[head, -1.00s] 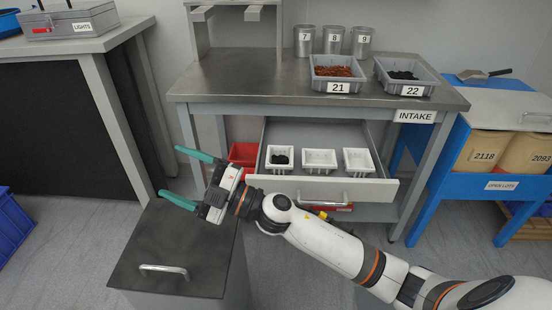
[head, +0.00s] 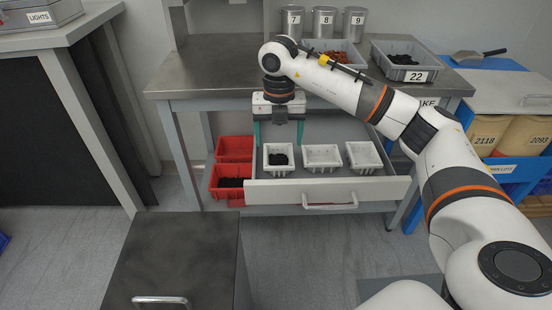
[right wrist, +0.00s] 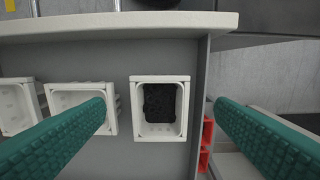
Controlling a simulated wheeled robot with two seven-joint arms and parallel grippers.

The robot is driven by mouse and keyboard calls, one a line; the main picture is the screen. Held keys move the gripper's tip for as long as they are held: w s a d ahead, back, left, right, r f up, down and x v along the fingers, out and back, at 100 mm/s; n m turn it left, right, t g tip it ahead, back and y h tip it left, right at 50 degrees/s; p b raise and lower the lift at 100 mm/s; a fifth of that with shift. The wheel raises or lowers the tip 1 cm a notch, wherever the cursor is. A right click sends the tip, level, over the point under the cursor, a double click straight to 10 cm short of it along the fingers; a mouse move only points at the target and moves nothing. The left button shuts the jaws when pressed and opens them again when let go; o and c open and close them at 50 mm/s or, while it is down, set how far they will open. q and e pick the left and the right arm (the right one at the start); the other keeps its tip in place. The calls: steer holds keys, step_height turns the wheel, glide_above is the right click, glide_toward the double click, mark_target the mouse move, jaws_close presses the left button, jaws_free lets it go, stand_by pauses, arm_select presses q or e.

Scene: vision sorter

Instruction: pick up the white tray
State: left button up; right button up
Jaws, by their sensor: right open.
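Three small white trays stand in a row in the open drawer (head: 262,193). The left white tray (head: 278,171) holds a black material (right wrist: 160,103); the middle tray (head: 321,156) and right tray (head: 363,156) look empty. In the right wrist view the tray with black material (right wrist: 160,134) lies between the fingers. My right gripper (head: 278,138) points down above this tray, open and empty, with a finger to either side of it. Its fingers are apart from the tray. My left gripper is not in view.
Red bins (head: 235,148) stand just left of the drawer, one with dark contents. The worktop (head: 210,75) above bears grey bins, including number 22 (head: 404,73), and numbered metal cans (head: 325,22). A dark-topped cabinet (head: 175,255) stands in front at left.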

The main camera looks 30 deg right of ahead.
mark_target(279, 163)
step_height(279, 163, down, 5)
steer(key=shift+b, duration=0.35)
steer(key=f, duration=0.1)
steer(key=f+b, duration=0.1)
steer(key=f, duration=0.3)
steer(key=shift+w+d, duration=0.25)
steer(key=shift+w, duration=0.1)
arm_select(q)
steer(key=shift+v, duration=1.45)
arm_select(e)
steer(key=c, duration=0.7)
